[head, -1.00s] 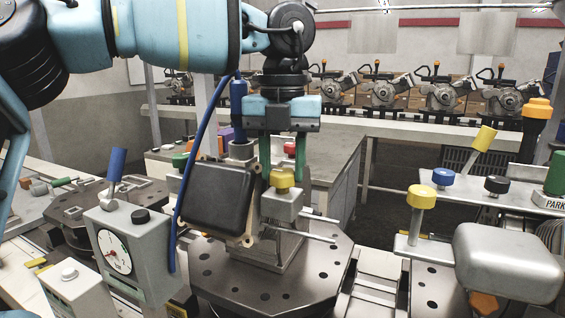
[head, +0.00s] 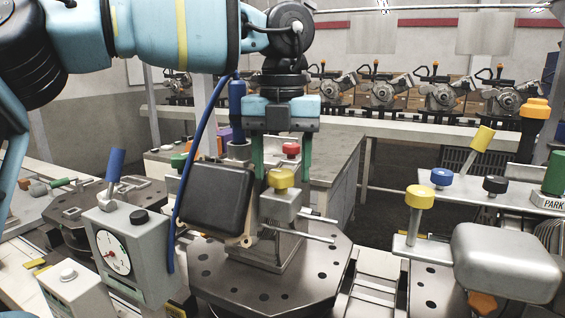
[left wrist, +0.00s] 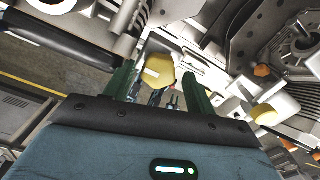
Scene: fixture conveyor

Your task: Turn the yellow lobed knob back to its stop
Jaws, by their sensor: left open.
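The yellow lobed knob (head: 281,178) sits on top of a grey block (head: 281,205) on the fixture, in the middle of the head view. My left gripper (head: 282,172) points down over it, with its two green fingers spread, one on each side of the knob. In the left wrist view the knob (left wrist: 159,70) shows between the fingertips, with a gap on the right side. The gripper is open; I cannot tell whether the left finger touches the knob. My right gripper is not in view.
A black box-shaped part (head: 216,197) stands close left of the knob. A grey dial gauge box (head: 140,250) and a blue cable are further left. Metal rods (head: 305,235) stick out right of the block. Another yellow knob (head: 420,197) stands on a post at right.

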